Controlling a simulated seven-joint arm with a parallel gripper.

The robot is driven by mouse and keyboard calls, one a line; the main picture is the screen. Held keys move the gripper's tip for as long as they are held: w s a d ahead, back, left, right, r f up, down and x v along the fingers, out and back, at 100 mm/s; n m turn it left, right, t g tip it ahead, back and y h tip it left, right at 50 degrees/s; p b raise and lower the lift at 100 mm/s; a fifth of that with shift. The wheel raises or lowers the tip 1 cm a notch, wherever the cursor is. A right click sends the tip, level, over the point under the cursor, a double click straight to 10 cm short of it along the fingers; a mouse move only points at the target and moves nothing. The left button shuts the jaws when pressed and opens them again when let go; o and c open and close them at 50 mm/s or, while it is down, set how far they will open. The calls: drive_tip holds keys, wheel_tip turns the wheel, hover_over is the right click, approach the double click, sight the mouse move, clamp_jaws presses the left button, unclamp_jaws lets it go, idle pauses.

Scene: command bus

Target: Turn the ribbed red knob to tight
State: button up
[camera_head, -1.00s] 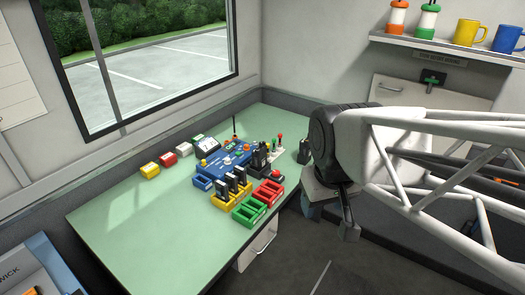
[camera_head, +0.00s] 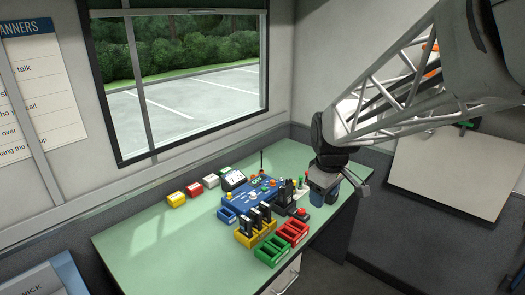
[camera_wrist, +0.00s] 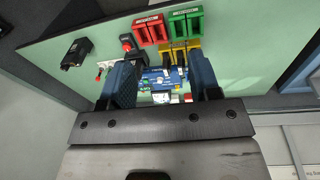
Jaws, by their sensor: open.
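A blue control panel (camera_head: 240,207) with small knobs and a display lies on the green desk in the head view. Small red and orange controls show on it, but ribs and markings are too small to make out. A red round-topped control (camera_head: 302,211) sits on a dark base at the panel's right; a similar one (camera_wrist: 127,41) shows in the wrist view. I cannot tell which is the ribbed red knob. My gripper (camera_head: 340,190) is open and empty, above and right of the panel. In the wrist view its fingers (camera_wrist: 160,82) stand apart, partly hiding the panel.
Yellow (camera_head: 243,239), green (camera_head: 268,257) and red (camera_head: 290,240) bins stand in front of the panel, the yellow one holding dark upright items. Yellow, red and white boxes line the window side. The desk's left part (camera_head: 150,240) is clear.

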drive_tip(key=w+f+n, duration=0.5)
drive_tip(key=w+f, duration=0.2)
drive_tip(key=w, duration=0.7)
drive_tip(key=n+g, duration=0.1)
drive_tip(key=n, duration=0.3)
approach(302, 210)
drive_tip(key=shift+s+a+f, duration=0.1)
drive_tip(key=shift+s+a, duration=0.05)
drive_tip(key=shift+s, duration=0.15)
drive_tip(key=shift+w+f+n, duration=0.4)
drive_tip(key=shift+w+f, duration=0.05)
drive_tip(key=shift+f, duration=0.05)
drive_tip(key=shift+f, duration=0.1)
drive_tip(key=shift+f, duration=3.8)
drive_tip(key=shift+c, duration=0.5)
drive_tip(key=c, duration=0.8)
